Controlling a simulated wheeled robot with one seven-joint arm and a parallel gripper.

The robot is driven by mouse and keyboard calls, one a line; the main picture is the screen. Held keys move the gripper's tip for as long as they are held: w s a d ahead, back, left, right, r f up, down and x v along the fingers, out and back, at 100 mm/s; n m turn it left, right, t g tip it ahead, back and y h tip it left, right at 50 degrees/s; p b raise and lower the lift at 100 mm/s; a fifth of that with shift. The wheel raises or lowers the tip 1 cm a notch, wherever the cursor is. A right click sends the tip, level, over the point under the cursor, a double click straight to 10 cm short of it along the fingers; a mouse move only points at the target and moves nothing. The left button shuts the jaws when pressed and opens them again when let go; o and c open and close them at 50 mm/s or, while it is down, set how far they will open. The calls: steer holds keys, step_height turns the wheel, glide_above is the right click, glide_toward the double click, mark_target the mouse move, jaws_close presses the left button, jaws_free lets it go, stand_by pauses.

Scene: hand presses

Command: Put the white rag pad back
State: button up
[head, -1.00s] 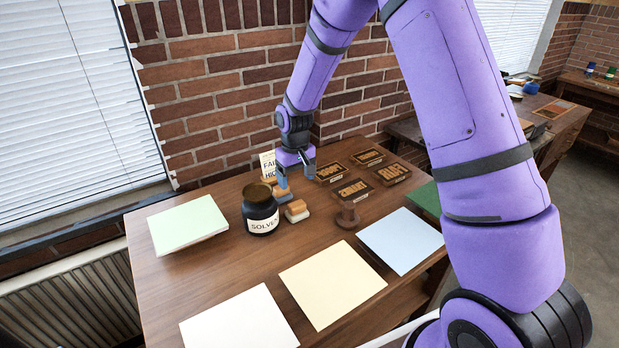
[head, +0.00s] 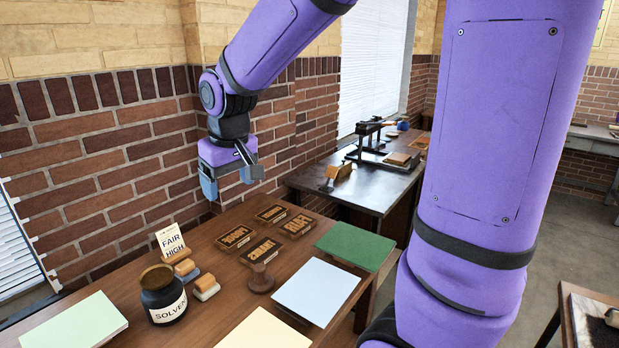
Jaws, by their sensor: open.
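The white rag pad (head: 206,288) has a wooden top and a pale base. It sits on the wooden table just right of the solvent jar. A similar wooden-topped pad with a bluish base (head: 187,272) sits right behind it, close beside. My gripper (head: 231,180) hangs high above the back of the table, in front of the brick wall. Its two fingers are apart with nothing between them. It is well clear of both pads.
A dark solvent jar (head: 163,295) stands left of the pads, and a "FAIR HIGH" card (head: 171,241) behind them. Several lettered blocks (head: 264,250), a wooden stamp (head: 260,280) and coloured sheets (head: 317,290) lie to the right. A press (head: 376,145) stands on a farther table.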

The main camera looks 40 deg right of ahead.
steer(key=s+d+r+t, duration=0.1)
steer(key=s+r, duration=0.2)
steer(key=s, duration=0.7)
steer(key=s+d+r+m+t, duration=0.1)
steer(key=s+r, duration=0.2)
steer(key=s, duration=0.7)
steer(key=shift+s+d+r+t, duration=0.2)
steer(key=shift+d+r+t, duration=0.05)
steer(key=shift+r+t, duration=0.05)
